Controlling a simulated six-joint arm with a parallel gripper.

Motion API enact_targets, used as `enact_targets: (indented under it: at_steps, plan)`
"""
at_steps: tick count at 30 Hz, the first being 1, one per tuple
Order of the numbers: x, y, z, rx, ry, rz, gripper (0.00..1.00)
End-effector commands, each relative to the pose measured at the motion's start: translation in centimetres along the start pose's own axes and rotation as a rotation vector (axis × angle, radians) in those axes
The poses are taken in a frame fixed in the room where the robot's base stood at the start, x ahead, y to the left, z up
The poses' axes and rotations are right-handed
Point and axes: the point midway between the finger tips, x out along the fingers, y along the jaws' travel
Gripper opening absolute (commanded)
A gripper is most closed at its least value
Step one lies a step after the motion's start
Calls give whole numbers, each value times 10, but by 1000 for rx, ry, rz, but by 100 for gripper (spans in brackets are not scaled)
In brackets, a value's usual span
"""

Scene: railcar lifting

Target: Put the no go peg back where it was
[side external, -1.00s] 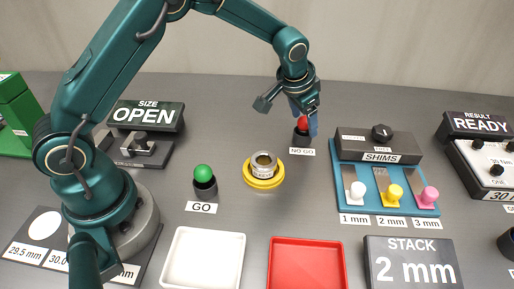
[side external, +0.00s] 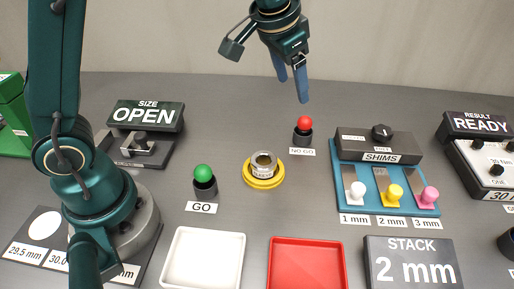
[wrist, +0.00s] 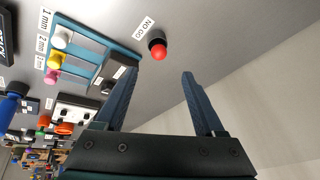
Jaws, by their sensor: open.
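The no go peg (side external: 305,124) has a red ball top and sits upright in its black holder (side external: 303,139) behind the NO GO label (side external: 302,152). It also shows in the wrist view (wrist: 158,52), beyond my fingertips and apart from them. My gripper (side external: 291,90) is open and empty, raised above and slightly left of the peg in the side view. Its two blue fingers also show in the wrist view (wrist: 161,75) with a gap between them. The lower part of the peg is hidden inside the holder.
The green go peg (side external: 203,173) stands in its holder at left. A metal ring part rests on a yellow base (side external: 263,183). The shims rack (side external: 385,205) is to the right. White (side external: 204,284) and red (side external: 270,265) trays lie in front. The air around my gripper is clear.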

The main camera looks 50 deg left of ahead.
Motion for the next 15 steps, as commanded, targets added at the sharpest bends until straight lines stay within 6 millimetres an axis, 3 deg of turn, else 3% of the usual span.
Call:
enact_targets:
  at_steps: [7, 15]
  plan:
    - [-53, -4, 59, -77, 31, 30, 71]
    - [-79, 6, 139, -159, 64, 65, 71]
